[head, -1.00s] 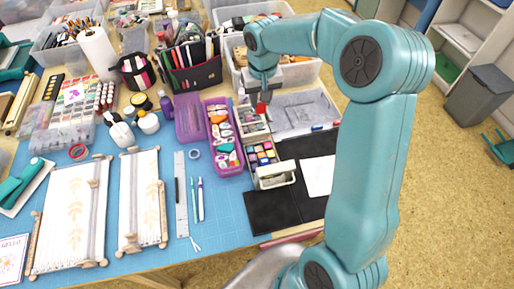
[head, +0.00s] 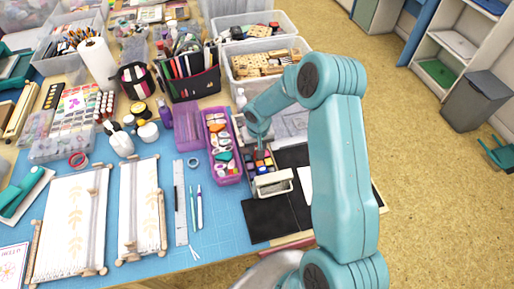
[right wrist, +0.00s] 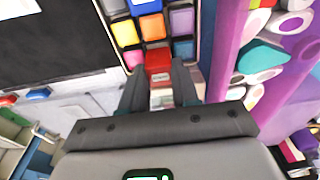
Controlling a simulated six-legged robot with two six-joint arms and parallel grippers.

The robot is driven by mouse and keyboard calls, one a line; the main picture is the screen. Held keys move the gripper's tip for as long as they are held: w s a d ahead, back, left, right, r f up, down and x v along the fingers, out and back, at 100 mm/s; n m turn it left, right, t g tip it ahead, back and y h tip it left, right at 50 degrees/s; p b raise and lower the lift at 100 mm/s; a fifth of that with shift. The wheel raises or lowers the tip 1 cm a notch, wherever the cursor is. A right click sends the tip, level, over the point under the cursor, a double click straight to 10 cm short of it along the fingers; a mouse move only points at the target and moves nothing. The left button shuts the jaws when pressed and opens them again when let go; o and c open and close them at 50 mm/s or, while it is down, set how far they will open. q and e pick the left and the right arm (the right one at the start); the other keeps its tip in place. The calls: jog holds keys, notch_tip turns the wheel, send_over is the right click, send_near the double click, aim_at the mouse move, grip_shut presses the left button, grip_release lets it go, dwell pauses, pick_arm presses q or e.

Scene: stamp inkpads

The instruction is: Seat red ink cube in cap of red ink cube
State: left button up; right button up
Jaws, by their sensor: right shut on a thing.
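My right gripper (head: 260,146) reaches down over the inkpad tray in the head view. In the right wrist view, my right gripper (right wrist: 159,74) is shut on the red ink cube (right wrist: 158,58), which sits between the fingertips. The cube is close beside the row of coloured ink cubes in the tray. I cannot tell whether it touches the tray or hangs just above it. The cap of the red ink cube cannot be made out; the cube and fingers may hide it. My left gripper is not in view.
Orange (right wrist: 152,27), purple (right wrist: 181,22) and pink (right wrist: 134,58) ink cubes stand close around. A purple bin (head: 226,172) of stamps stands just left of the tray. A white holder (head: 273,184) stands at its front, and black mats (head: 268,219) lie nearby.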

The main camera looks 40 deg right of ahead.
jog(key=shift+f, duration=0.65)
jog(key=shift+f+b, duration=0.1)
jog(key=shift+b, duration=0.2)
jog(key=o, duration=0.9)
jog(key=shift+w, duration=0.1)
